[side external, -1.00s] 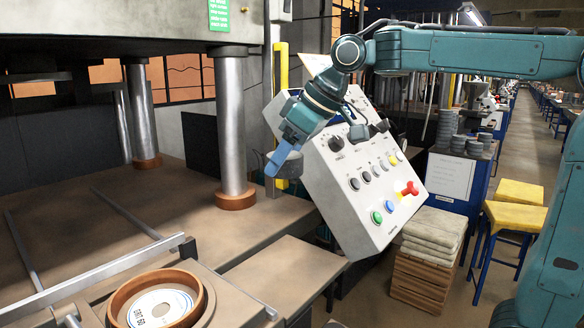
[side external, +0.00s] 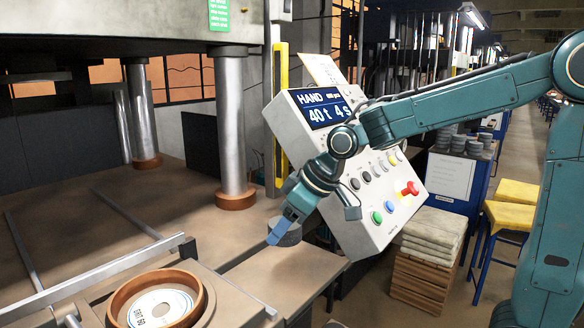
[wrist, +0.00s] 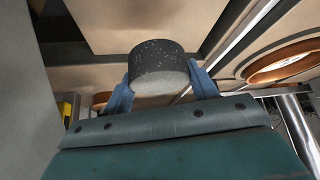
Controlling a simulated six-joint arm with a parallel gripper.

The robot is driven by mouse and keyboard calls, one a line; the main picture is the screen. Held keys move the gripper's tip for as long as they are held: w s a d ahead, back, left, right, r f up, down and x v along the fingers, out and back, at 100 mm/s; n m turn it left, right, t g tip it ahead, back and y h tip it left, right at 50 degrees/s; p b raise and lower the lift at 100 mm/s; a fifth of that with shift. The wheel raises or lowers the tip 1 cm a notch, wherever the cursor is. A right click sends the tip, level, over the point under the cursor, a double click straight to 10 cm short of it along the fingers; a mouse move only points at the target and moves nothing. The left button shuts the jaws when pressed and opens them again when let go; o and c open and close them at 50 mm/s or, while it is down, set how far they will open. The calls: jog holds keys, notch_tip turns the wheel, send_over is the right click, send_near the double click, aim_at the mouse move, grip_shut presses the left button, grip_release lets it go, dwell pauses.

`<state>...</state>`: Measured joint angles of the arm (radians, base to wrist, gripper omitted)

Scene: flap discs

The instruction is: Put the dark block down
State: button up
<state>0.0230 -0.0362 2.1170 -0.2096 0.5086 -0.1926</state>
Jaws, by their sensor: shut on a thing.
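The dark block (side external: 287,232) is a short, dark grey, speckled cylinder. In the wrist view the block (wrist: 158,70) sits between the two blue fingers, its pale flat end facing the camera. My gripper (side external: 274,240) is shut on it and points down and to the left in the side view. The block is held in the air in front of the control panel, above the brown table area (side external: 290,272). The fingers hide part of the block in the side view.
A brown ring (side external: 192,318) holding a white labelled disc lies at the lower left. A metal rail (side external: 100,280) runs behind it. The tilted control panel (side external: 385,235) is close to my wrist. A steel column (side external: 230,130) stands at the left. Stacked pads (side external: 432,232) stand at the right.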

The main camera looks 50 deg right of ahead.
aim_at(276, 266)
jog(key=shift+f, duration=3.25)
jog(key=shift+f, duration=0.15)
jog(key=o, duration=1.2)
jog(key=shift+c, duration=0.2)
jog(key=shift+s+d+r, duration=0.1)
jog(key=shift+s+r, duration=0.1)
jog(key=shift+r, duration=0.35)
jog(key=v, duration=1.1)
jog(key=shift+s, duration=0.2)
